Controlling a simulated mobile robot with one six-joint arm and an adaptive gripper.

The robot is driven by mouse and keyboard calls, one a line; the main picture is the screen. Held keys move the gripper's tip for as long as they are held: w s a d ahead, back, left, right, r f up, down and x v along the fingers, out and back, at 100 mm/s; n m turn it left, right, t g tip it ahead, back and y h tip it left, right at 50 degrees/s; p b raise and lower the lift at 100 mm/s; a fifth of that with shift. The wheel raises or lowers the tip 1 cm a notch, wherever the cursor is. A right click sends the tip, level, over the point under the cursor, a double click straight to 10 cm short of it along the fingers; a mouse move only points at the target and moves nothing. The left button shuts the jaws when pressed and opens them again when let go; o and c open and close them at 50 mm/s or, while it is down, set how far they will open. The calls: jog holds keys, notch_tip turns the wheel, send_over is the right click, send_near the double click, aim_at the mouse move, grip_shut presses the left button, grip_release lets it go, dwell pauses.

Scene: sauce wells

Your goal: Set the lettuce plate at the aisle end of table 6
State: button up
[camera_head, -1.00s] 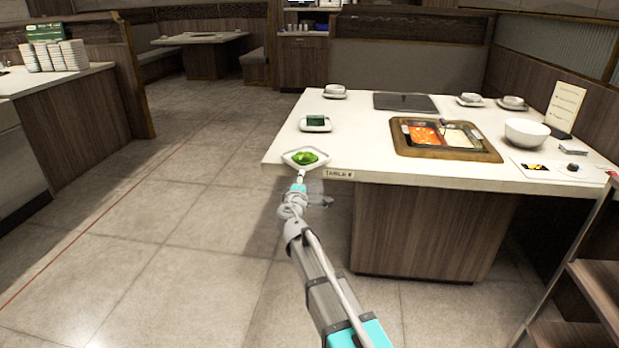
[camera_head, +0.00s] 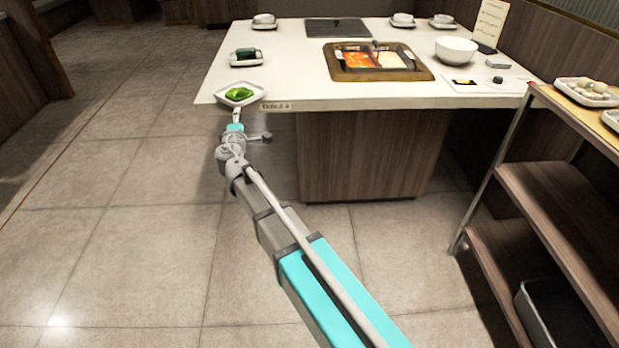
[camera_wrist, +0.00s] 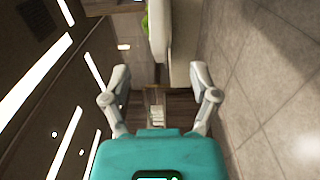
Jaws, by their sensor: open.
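The lettuce plate (camera_head: 228,98), a small white square dish with green leaves, sits at the near left corner of the white-topped table (camera_head: 310,92). The label on that table's front edge seems to read TABLE 6. The floor aisle lies to its left. My gripper (camera_head: 237,112) is in front of the plate, just off the table edge. In the wrist view my gripper (camera_wrist: 160,72) is open, its fingers apart. The plate (camera_wrist: 159,35) shows edge-on ahead between them, over the white tabletop edge (camera_wrist: 181,45). I cannot tell whether a finger touches it.
A white dish with a dark item (camera_head: 246,58) stands behind the plate. A shelved cart (camera_head: 545,170) stands at the right. Floor at the left is clear.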

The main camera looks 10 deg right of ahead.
jog(key=s+d+f+m+g+h, duration=0.2)
jog(key=s+d+f+m+g, duration=0.15)
jog(key=d, duration=0.45)
jog(key=s+d+f+m+g+h, duration=0.2)
jog(key=s+d+f+m, duration=0.15)
jog(key=d, duration=0.45)
jog(key=s+d+f+m+g+h, duration=0.25)
jog(key=d+m, duration=0.25)
jog(key=d, duration=0.3)
jog(key=s+d+f+m+g+y, duration=0.2)
jog(key=s+f+g+y, duration=0.1)
jog(key=s, duration=0.7)
jog(key=s+d+f+m+g+y, duration=0.3)
jog(key=s+f+g, duration=0.3)
jog(key=s, duration=0.4)
jog(key=shift+d+m+g+y, duration=0.25)
jog(key=shift+m+g+y, duration=0.05)
jog(key=shift+g+y, duration=0.25)
jog(key=shift+f, duration=0.1)
jog(key=c, duration=1.1)
jog(key=shift+a, duration=0.15)
grip_shut()
